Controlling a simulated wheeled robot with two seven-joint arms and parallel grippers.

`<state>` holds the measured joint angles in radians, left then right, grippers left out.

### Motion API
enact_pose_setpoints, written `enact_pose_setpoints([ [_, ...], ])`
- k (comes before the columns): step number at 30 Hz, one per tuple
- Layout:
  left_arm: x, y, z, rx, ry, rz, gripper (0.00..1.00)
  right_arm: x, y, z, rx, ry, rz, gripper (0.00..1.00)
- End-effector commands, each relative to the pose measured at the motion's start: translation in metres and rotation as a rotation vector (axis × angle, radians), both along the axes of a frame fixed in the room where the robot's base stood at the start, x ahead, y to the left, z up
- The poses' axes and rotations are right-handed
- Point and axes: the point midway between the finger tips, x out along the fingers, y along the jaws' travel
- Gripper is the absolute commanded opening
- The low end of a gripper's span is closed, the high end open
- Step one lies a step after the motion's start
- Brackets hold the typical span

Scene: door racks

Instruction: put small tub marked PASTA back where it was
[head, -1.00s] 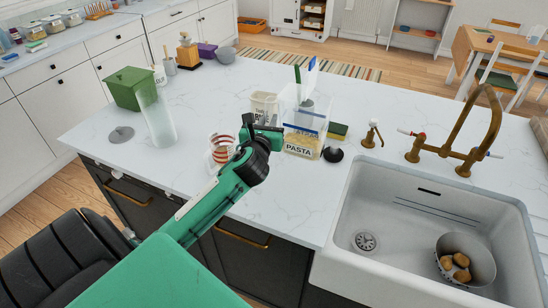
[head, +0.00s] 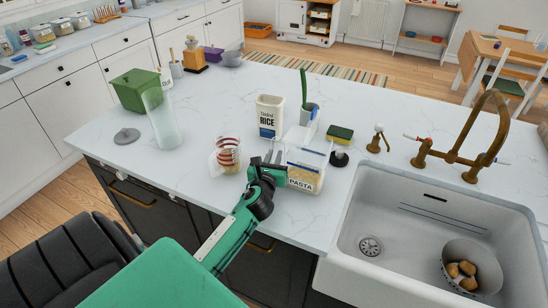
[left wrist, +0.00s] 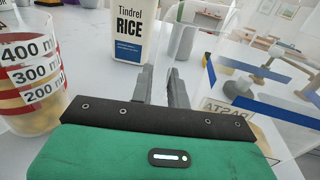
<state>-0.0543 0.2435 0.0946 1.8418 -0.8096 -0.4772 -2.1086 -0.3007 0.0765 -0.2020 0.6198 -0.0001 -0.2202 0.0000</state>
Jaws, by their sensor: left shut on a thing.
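The small clear tub marked PASTA (head: 305,172), with pale contents low inside, is near the front of the counter, left of the sink. My left gripper (head: 267,162) is shut on its left side, at the clear wall. In the left wrist view the fingers (left wrist: 162,86) are close together beside the clear tub (left wrist: 235,125), whose blue band and reversed lettering show. I cannot tell whether its base touches the counter. My right gripper is not in view.
A measuring cup (head: 228,153) stands close left of my gripper. A RICE tub (head: 269,115), a brush holder (head: 309,114), a sponge (head: 340,134) and a black round base (head: 339,158) stand behind or beside the tub. The sink (head: 430,240) is at right.

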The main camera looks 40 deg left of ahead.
Motion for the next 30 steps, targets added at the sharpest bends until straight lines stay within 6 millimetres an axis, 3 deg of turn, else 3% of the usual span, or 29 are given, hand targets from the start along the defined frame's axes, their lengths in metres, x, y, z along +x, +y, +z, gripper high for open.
enact_pose_setpoints([
  [5, 0.000, 0.000, -0.003, 0.000, -0.001, -0.001, 0.00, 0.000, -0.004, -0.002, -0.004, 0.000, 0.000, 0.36],
  [6, 0.000, 0.000, -0.003, 0.000, 0.000, 0.000, 0.22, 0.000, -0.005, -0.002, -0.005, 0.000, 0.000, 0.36],
  [9, 0.000, 0.000, -0.002, 0.000, 0.000, 0.000, 0.38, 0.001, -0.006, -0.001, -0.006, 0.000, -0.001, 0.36],
  [20, -0.002, -0.001, 0.000, 0.000, 0.000, -0.001, 0.38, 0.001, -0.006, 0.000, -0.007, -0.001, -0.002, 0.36],
  [30, -0.054, -0.025, -0.002, 0.000, 0.002, -0.002, 0.38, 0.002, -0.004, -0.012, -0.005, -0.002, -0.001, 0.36],
])
